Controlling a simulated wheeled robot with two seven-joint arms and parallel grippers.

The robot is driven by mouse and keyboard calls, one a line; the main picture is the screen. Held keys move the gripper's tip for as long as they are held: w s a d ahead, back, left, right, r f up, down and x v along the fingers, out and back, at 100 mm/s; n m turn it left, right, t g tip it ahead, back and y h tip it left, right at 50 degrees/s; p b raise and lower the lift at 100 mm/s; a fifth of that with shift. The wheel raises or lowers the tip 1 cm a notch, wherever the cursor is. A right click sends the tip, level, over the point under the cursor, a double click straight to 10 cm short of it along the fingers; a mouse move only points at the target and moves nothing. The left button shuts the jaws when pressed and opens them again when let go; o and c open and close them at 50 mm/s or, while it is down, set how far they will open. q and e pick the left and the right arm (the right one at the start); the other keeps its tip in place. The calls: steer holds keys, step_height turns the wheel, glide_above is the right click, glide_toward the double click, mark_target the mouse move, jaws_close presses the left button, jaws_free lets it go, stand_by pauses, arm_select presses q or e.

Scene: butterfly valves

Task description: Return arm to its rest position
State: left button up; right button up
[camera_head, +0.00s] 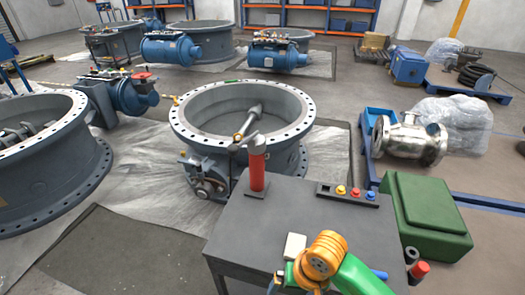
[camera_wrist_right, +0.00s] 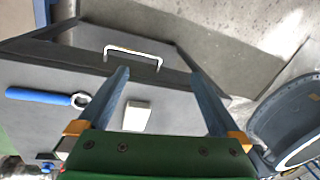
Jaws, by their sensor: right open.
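My right arm (camera_head: 325,255), orange and green, reaches in from the bottom of the head view over the grey cart (camera_head: 310,215). My right gripper (camera_wrist_right: 160,71) shows in the right wrist view with its two dark fingers spread apart and nothing between the tips. It is above the cart top, pointing toward the cart's edge with the pale handle (camera_wrist_right: 133,54). A white block (camera_wrist_right: 137,116) lies on the cart, seen between the fingers; it also shows in the head view (camera_head: 294,246). My left gripper is not in view.
A blue-handled wrench (camera_wrist_right: 45,97) lies on the cart. A red cylinder (camera_head: 257,165) stands at its far-left corner, near a button box (camera_head: 346,193). A green case (camera_head: 425,215) is to the right. A large flanged valve (camera_head: 243,115) stands behind the cart.

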steer(key=s+d+f+n+t+h, duration=0.2)
steer(key=s+d+f+n+t, duration=0.15)
steer(key=s+d, duration=0.75)
step_height(320, 180, down, 17)
steer(key=s+g, duration=0.2)
steer(key=s+d+f+g, duration=0.1)
steer(key=s+f, duration=0.8)
steer(key=s, duration=0.2)
steer(key=shift+s+d+p, duration=0.15)
steer(key=shift+s+p, duration=0.15)
steer(key=shift+p, duration=0.15)
steer(key=shift+m, duration=0.25)
